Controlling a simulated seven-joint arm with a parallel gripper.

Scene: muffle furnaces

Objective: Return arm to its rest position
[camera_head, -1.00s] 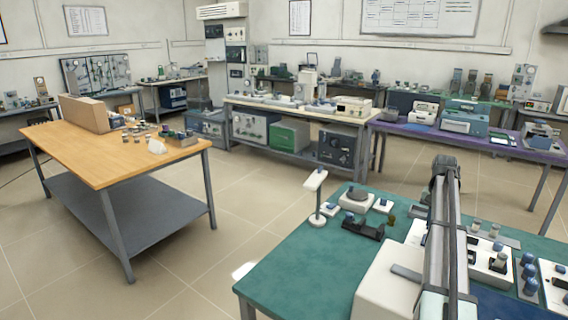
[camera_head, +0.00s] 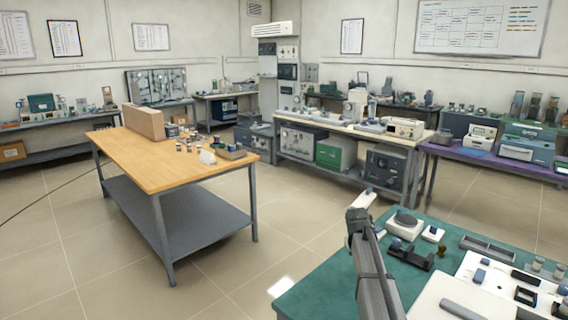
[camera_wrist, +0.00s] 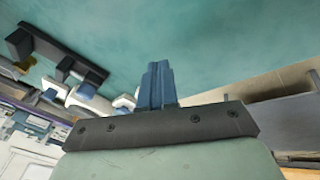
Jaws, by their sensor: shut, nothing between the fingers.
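My gripper (camera_wrist: 158,86) shows in the wrist view, with its two blue-grey fingers together and nothing between them. A teal surface fills the upper part of that view beyond the fingers. In the head view, my dark grey arm rises at the bottom centre, in front of the left part of the teal-topped bench (camera_head: 318,278). I cannot make out the fingertips in the head view.
The teal bench carries a white device with a round top (camera_head: 405,226), a black holder (camera_head: 410,256) and white panels at the right. A wooden table (camera_head: 160,172) stands at left. Tiled floor (camera_head: 235,275) lies clear between them.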

